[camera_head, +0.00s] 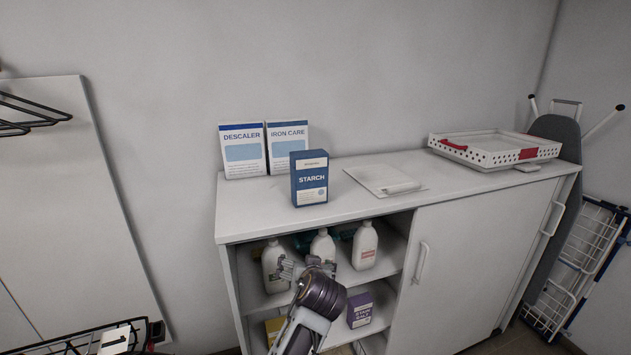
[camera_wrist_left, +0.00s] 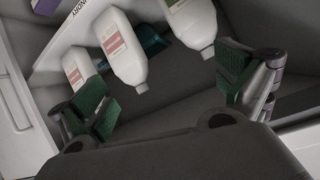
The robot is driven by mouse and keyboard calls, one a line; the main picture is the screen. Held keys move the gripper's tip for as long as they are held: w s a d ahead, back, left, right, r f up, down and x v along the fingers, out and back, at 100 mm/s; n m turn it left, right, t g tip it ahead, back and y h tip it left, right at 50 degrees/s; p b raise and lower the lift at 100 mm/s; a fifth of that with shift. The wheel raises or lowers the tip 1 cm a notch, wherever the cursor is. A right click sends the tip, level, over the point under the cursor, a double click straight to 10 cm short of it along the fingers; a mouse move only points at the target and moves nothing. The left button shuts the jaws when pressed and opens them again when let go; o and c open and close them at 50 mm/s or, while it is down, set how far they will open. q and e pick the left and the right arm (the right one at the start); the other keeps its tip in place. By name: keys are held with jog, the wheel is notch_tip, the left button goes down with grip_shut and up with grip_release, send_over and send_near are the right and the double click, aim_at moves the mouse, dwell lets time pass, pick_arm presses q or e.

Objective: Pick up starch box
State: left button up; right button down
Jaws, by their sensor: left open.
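The blue starch box (camera_head: 309,180) stands upright on the white cabinet top (camera_head: 262,215), near its front edge, in front of the descaler and iron care boxes. My left gripper (camera_head: 303,265) is in front of the cabinet's open shelf bay, below and in front of the starch box and apart from it. In the left wrist view my left gripper (camera_wrist_left: 168,95) is open, its green-padded fingers spread wide with nothing held between them. White bottles (camera_wrist_left: 121,45) show beyond the fingers there. The starch box is not seen in that view. My right gripper is not in view.
The descaler box (camera_head: 243,151) and iron care box (camera_head: 287,143) stand against the wall. A paper sheet (camera_head: 378,181) lies right of the starch box; a white tray (camera_head: 492,149) sits farther right. Bottles (camera_head: 365,245) and a purple box (camera_head: 360,308) stand on the shelves below.

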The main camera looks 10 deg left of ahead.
pick_arm(q)
jog(key=r, duration=0.4)
jog(key=d+r+n+t+y, duration=0.1)
jog(key=r, duration=0.4)
jog(key=w+d+r+n+t+y, duration=0.1)
jog(key=r, duration=0.4)
jog(key=shift+w+r, duration=0.1)
notch_tip(320, 180, up, 11)
jog(key=n+t+y, duration=0.2)
send_over(313, 221)
jog(key=s+d, duration=0.3)
jog(key=d, duration=0.1)
jog(key=shift+w+a, duration=0.2)
jog(key=shift+w, duration=0.05)
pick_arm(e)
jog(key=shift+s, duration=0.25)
